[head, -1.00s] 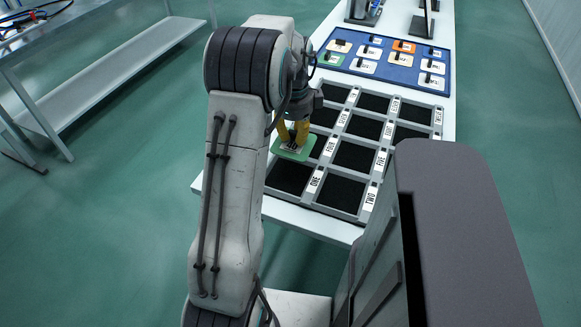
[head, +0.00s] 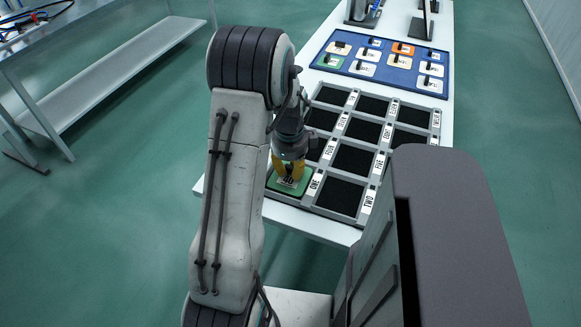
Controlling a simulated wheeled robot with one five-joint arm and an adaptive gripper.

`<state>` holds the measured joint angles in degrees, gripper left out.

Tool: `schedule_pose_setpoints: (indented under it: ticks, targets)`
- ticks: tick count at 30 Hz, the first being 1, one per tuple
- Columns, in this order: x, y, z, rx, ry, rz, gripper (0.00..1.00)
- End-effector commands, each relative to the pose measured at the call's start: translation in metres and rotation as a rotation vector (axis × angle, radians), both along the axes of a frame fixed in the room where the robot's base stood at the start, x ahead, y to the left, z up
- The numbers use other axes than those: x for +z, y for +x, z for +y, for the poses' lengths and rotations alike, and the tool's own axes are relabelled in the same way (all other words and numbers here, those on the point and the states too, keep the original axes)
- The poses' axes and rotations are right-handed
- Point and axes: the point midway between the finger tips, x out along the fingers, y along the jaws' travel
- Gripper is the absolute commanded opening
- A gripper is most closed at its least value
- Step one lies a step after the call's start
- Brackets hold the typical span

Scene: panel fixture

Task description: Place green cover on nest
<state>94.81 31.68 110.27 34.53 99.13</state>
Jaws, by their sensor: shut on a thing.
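The green cover (head: 277,184) is a flat square plate with a light label and a dark handle in its middle. My gripper (head: 289,176), with yellow fingers, is shut on its handle. The cover is over the nest labelled ONE, at the near left corner of the grey nest frame (head: 312,190), and covers it from this view. I cannot tell whether it is fully seated or just above the rim. The other nests, such as the one beside label TWO (head: 340,194), show dark empty floors.
Monitors stand at the far end of the white table (head: 290,219). A grey shelf (head: 110,75) stands at left.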

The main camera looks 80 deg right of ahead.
Motion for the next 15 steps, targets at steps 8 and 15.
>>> schedule_pose_setpoints:
  ticks: [8, 15]
  targets:
    - [-0.005, 0.0, 0.0004, 0.0, 0.001, 0.0, 0.0]
    - [-0.0049, 0.0, 0.0004, 0.0, 0.001, 0.0, 0.41]
